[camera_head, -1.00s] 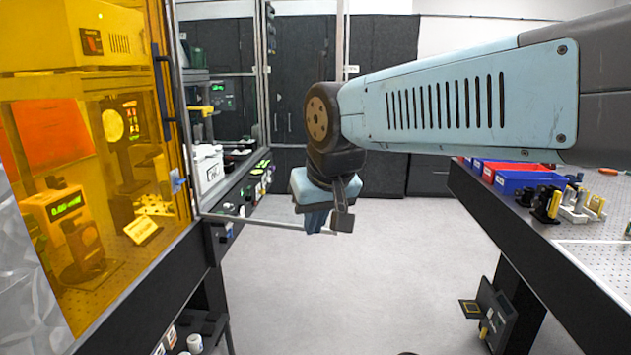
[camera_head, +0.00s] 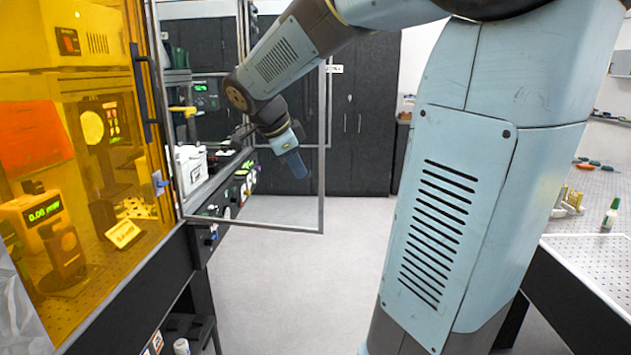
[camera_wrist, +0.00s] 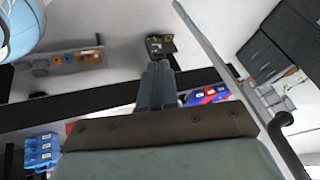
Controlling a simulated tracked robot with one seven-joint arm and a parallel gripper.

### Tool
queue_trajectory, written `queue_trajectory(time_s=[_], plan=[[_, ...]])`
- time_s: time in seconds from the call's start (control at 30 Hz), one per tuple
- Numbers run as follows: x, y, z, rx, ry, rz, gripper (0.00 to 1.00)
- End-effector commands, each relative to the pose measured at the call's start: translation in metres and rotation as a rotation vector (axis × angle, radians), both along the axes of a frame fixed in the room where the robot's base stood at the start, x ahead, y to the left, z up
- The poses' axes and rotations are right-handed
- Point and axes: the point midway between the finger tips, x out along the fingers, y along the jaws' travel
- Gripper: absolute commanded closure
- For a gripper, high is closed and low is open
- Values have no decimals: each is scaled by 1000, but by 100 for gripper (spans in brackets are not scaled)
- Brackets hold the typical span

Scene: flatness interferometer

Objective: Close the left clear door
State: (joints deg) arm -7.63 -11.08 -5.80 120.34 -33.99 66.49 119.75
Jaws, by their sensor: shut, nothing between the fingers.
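The left clear door (camera_head: 270,225) stands swung out from the cabinet, with a thin grey metal frame around a see-through pane. Its free upright edge is at the middle of the head view. My gripper (camera_head: 295,166) is shut and empty, left of that free edge and overlapping the pane in the picture. It appears to be behind the pane; contact cannot be told. In the wrist view my shut fingers (camera_wrist: 157,85) point away, and a long grey frame bar with a black handle (camera_wrist: 284,130) runs to their right, apart from them.
An amber enclosure (camera_head: 90,140) with instruments stands at the left. A second clear framed door (camera_head: 329,110) appears open farther back. Black cabinets (camera_head: 365,120) line the rear. A perforated bench (camera_head: 610,250) stands at the right. Pale floor (camera_head: 280,290) between is clear.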

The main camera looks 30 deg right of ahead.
Motion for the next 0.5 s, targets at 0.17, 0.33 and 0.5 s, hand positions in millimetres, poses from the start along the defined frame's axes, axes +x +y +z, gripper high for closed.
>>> queue_trajectory(time_s=[0.17, 0.33, 0.5], plan=[[26, -9, 1, -49, -90, -201, 100], [37, -13, 2, -74, -143, -298, 100], [40, -18, -4, -78, -155, -319, 100]])
